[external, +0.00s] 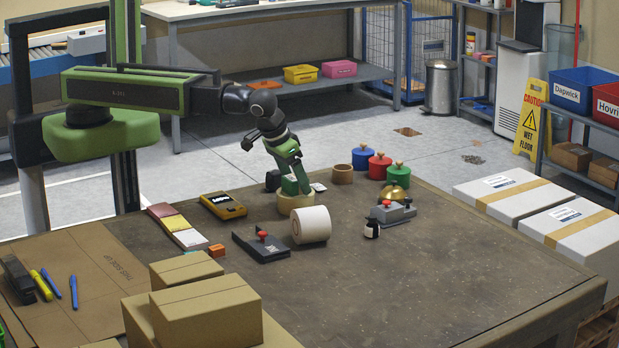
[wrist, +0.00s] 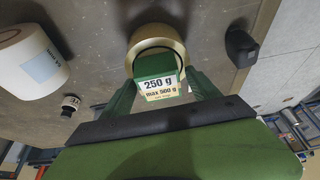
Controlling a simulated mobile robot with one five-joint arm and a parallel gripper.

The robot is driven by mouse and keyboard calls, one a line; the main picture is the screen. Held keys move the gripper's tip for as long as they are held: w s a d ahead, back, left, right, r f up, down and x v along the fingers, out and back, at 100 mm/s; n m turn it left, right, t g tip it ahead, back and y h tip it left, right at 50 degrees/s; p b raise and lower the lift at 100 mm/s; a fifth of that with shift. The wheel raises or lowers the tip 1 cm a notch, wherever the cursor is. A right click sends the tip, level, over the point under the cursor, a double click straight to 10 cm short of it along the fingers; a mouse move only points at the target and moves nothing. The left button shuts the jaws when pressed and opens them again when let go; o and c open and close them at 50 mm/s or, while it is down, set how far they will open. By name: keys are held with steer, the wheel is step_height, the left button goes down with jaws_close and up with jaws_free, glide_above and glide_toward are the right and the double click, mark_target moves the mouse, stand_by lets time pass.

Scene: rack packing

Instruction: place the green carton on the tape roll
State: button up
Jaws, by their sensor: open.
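The green carton (external: 290,187) is at the tan tape roll (external: 295,204), low over its ring, and appears to rest on it. In the wrist view the carton (wrist: 156,66) has a label reading 250 g, max 500 g, and covers part of the tape roll (wrist: 133,48). My gripper (external: 297,181) reaches down at the carton. In the wrist view my gripper (wrist: 163,88) is open, with one green finger on each side of the carton. I cannot tell whether either finger touches it. The carton's underside is hidden.
A black object (external: 272,181) is close behind to the left. A second tan ring (external: 342,174) and lidded pots (external: 379,166) stand behind right. The table's front right is clear.

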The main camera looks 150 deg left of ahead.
steer(key=p+v, duration=1.1)
steer(key=v, duration=0.1)
steer(key=shift+d+r, duration=0.1)
steer(key=shift+r, duration=0.05)
steer(key=w+d+f+m+h, duration=0.1)
steer(key=d+m, duration=0.8)
steer(key=d, duration=1)
steer(key=w+d+m+h, duration=0.3)
steer(key=d+m, duration=0.6)
steer(key=d, duration=1)
steer(key=shift+w+d+f, duration=0.15)
steer(key=shift+f, duration=0.25)
